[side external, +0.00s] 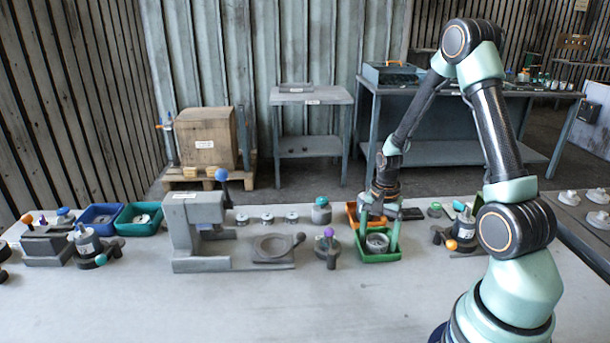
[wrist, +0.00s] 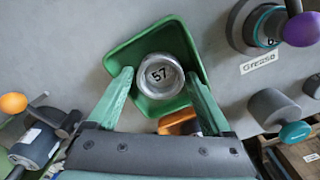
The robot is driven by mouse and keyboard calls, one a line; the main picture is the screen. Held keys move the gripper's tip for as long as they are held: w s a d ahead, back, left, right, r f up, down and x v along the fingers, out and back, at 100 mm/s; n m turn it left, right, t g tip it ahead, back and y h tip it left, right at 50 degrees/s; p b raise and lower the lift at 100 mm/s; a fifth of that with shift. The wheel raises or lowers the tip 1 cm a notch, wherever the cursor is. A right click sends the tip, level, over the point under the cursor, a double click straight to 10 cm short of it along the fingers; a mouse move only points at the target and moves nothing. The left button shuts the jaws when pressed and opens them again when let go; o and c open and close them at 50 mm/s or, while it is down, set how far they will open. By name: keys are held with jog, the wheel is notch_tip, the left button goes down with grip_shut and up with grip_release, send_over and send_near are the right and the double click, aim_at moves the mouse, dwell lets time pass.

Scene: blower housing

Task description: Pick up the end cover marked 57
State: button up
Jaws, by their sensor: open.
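The end cover marked 57 (wrist: 162,74) is a round grey metal cup in the green tray, its number facing up in the wrist view. It also shows in the side external view (side external: 377,242), partly hidden by a finger. The green tray (side external: 378,258) sits on the bench; its wall also shows in the wrist view (wrist: 120,50). My gripper (side external: 379,247) points down over the tray with pale green fingers apart. In the wrist view, my gripper (wrist: 158,75) has a fingertip on each side of the cover. I cannot tell whether they touch it.
An orange tray (side external: 352,210) stands just behind the green one. A purple-knobbed device (side external: 327,246) stands to the left, by a Grease label (wrist: 259,64). A grey press (side external: 195,230) stands further left. A motor-like unit (side external: 462,232) is to the right. The front bench is clear.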

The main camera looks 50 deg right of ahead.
jog(key=c, duration=1.2)
jog(key=shift+o, duration=0.2)
